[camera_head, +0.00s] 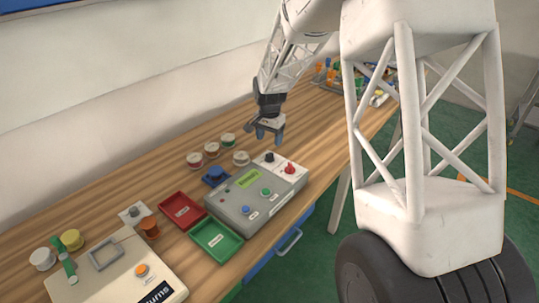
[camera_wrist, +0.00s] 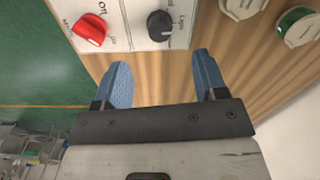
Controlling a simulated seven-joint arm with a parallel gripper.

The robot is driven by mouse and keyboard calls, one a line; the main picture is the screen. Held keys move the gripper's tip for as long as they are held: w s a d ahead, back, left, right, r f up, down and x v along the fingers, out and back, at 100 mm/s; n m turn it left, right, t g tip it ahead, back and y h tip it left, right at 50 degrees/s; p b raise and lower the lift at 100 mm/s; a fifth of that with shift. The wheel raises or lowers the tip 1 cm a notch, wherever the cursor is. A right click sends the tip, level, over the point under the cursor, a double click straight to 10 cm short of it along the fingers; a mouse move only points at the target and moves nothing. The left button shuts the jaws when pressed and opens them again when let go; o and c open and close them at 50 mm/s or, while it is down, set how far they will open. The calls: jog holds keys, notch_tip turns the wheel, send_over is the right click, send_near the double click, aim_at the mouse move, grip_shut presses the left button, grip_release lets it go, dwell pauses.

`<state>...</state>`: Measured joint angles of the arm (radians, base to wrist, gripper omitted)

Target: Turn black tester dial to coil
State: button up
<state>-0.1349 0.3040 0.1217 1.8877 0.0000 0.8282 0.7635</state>
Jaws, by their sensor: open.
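My gripper (camera_head: 264,138) is above the table, just beyond the box's dial end. In the wrist view its blue fingers (camera_wrist: 166,80) are apart with nothing between them; the dial lies ahead of them.
Several spools (camera_head: 212,149) stand beside the box on the wall side. A red tray (camera_head: 182,210) and a green tray (camera_head: 215,239) lie left of it. A beige device (camera_head: 118,270) is at the lower left.

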aim_at(270, 154)
jog(key=shift+f, duration=0.15)
jog(key=shift+f, duration=3.75)
jog(key=c, duration=0.9)
